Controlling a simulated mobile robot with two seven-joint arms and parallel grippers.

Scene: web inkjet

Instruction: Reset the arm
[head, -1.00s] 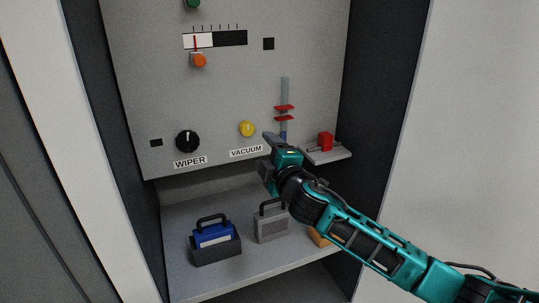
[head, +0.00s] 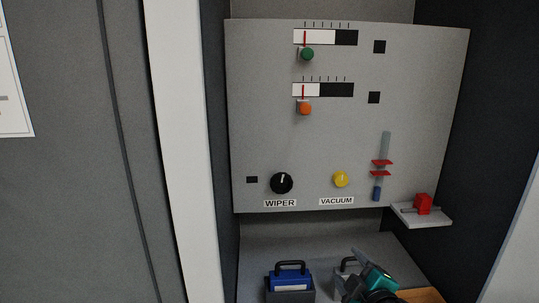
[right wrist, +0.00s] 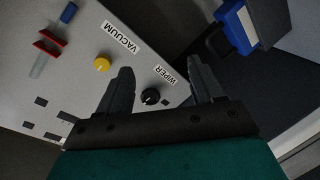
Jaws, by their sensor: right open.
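My right gripper (head: 352,272) is teal and black, low in the head view, in front of the grey handled box (head: 343,272). In the right wrist view its two dark fingers (right wrist: 161,68) are spread apart, with nothing between them but the panel behind. The control panel (head: 300,145) stands above and behind the gripper. The black WIPER knob (head: 282,183) and yellow VACUUM knob (head: 341,179) are on it and show clear of the fingers. My right arm is mostly cut off by the lower edge. My left gripper is not in view.
A blue handled box (head: 290,277) sits in a dark holder on the lower shelf. A small ledge with a red block (head: 423,204) juts out at right. The white cabinet edge (head: 185,150) is at left. An orange-brown item (head: 420,295) is partly hidden.

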